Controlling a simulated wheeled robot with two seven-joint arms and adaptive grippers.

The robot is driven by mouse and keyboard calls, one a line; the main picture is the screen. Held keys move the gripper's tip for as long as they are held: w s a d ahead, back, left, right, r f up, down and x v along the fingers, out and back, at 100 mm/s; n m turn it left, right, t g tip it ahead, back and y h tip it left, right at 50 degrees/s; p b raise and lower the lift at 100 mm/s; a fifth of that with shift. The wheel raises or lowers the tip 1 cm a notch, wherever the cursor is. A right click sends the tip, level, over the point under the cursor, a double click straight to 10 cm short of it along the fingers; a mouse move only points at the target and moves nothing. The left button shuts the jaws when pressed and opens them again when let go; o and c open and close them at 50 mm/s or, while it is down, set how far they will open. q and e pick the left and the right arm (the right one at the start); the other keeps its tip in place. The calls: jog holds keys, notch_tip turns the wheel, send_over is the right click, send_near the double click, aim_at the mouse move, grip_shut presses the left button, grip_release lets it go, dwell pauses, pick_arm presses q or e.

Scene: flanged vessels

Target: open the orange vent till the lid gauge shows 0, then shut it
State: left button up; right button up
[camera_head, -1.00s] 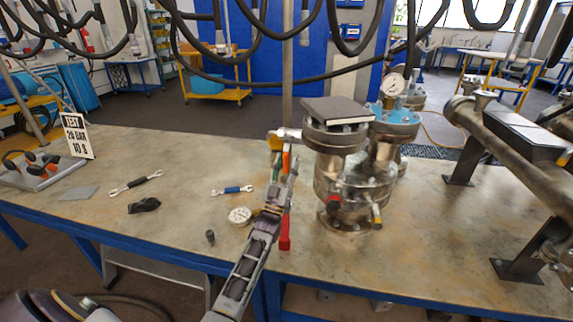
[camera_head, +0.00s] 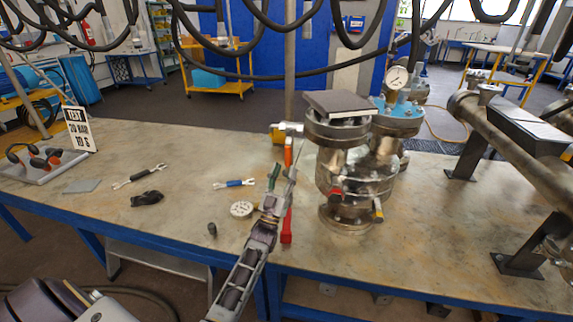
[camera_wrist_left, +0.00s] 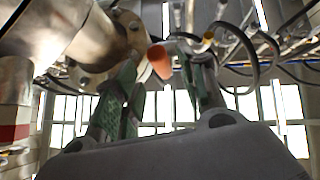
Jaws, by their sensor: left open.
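The steel flanged vessel (camera_head: 345,180) stands on the bench right of my left gripper (camera_head: 283,177). The lid gauge (camera_head: 397,78) is a white dial above the blue lid (camera_head: 398,116); its reading is too small to tell. In the wrist view an orange knob (camera_wrist_left: 158,62), apparently the vent, shows beside a steel flange (camera_wrist_left: 98,72). It appears between the green fingers of my open left gripper (camera_wrist_left: 166,75); contact cannot be told. In the head view an orange piece (camera_head: 288,150) shows just past the fingertips; whether it is the same part is unclear. My right gripper is out of view.
A loose gauge (camera_head: 242,209), a blue-handled wrench (camera_head: 234,184) and a black-handled wrench (camera_head: 140,176) lie left of the gripper. A red handle (camera_head: 287,228) is close beside it. A test sign (camera_head: 78,129) stands far left. A large pipe (camera_head: 510,130) is at right.

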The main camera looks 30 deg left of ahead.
pick_arm(q)
jog(key=v, duration=0.6)
jog(key=shift+s+f, duration=0.1)
jog(key=shift+s, duration=0.05)
dwell(1.3)
